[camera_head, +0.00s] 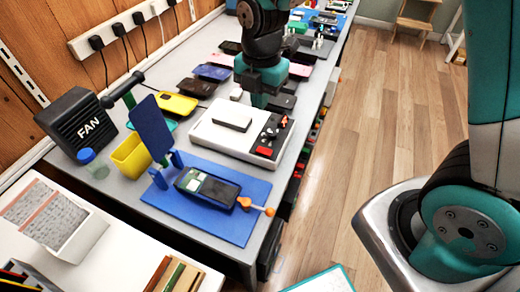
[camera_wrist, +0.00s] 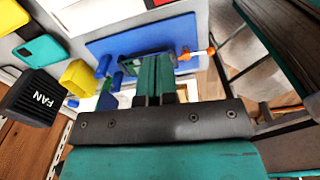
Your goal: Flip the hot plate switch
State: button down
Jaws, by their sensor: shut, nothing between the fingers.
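The hot plate (camera_head: 215,139) is a white box with a pale raised block on top, on the grey bench. Its black control panel (camera_head: 265,151), with small red and orange parts, runs along its right side. An orange-red part that looks like the switch (camera_head: 283,123) stands near the panel's far end. My gripper (camera_head: 261,104) is shut and empty, close to the far right part of the hot plate; I cannot tell whether it touches. In the wrist view the shut teal fingers (camera_wrist: 155,62) show over the blue mat, and only part of the hot plate (camera_wrist: 90,17) shows at the top.
A blue mat (camera_head: 240,225) holds a dark phone (camera_head: 208,187) and an orange-handled screwdriver (camera_head: 257,207) in front of the hot plate. A yellow bin (camera_head: 131,156) and black fan box (camera_head: 79,122) stand left. Several phones lie behind. The wooden floor (camera_head: 355,130) is clear.

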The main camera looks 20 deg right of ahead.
aim_at(265, 151)
jog(key=shift+w+d+f+n, duration=0.1)
jog(key=shift+w+f+n, duration=0.3)
jog(key=shift+f+n, duration=0.3)
jog(key=shift+f, duration=0.1)
notch_tip(265, 151, down, 14)
jog(key=shift+p, duration=0.35)
jog(key=shift+f, duration=0.2)
jog(key=shift+s, duration=0.15)
jog(key=shift+s+d+r, duration=0.3)
jog(key=shift+s+d, duration=0.1)
jog(key=shift+d, duration=0.1)
